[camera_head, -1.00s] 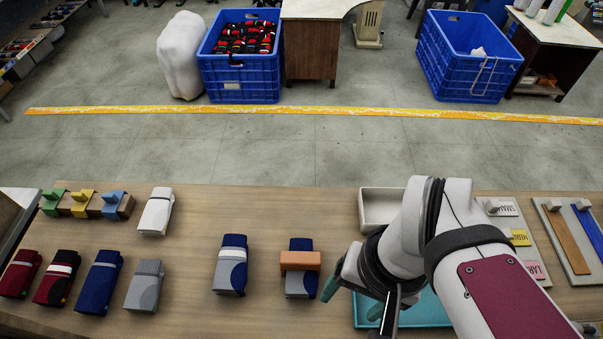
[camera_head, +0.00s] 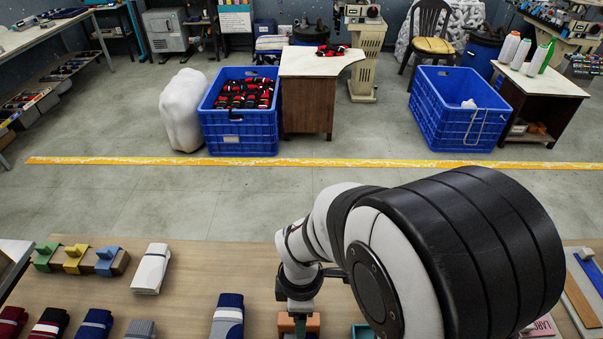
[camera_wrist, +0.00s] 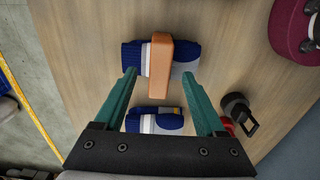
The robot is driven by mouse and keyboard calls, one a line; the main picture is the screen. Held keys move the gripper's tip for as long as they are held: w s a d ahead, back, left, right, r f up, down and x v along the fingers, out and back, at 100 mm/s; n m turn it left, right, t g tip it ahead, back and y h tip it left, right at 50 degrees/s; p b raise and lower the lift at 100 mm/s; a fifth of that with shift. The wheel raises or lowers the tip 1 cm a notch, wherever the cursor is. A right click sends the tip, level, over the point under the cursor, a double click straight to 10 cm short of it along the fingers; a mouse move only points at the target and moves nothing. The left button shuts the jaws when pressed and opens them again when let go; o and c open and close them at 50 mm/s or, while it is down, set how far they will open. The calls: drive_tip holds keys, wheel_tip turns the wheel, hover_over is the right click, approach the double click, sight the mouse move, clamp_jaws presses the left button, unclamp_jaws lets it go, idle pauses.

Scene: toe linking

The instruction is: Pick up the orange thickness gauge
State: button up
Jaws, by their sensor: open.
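The orange thickness gauge (camera_wrist: 160,66) lies across a folded blue and grey sock (camera_wrist: 186,54) on the table in the wrist view. In the head view the orange gauge (camera_head: 286,323) is partly hidden behind my gripper (camera_head: 300,318). My gripper (camera_wrist: 159,76) is open and empty in the wrist view.
Green (camera_head: 45,257), yellow (camera_head: 75,259) and blue (camera_head: 108,261) gauges stand at the table's left, beside a white folded item (camera_head: 151,268). Another blue and grey folded sock (camera_head: 228,318) lies left of my gripper. My arm hides much of the right side.

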wheel_tip(320, 180, down, 4)
clamp_jaws()
idle(0.4)
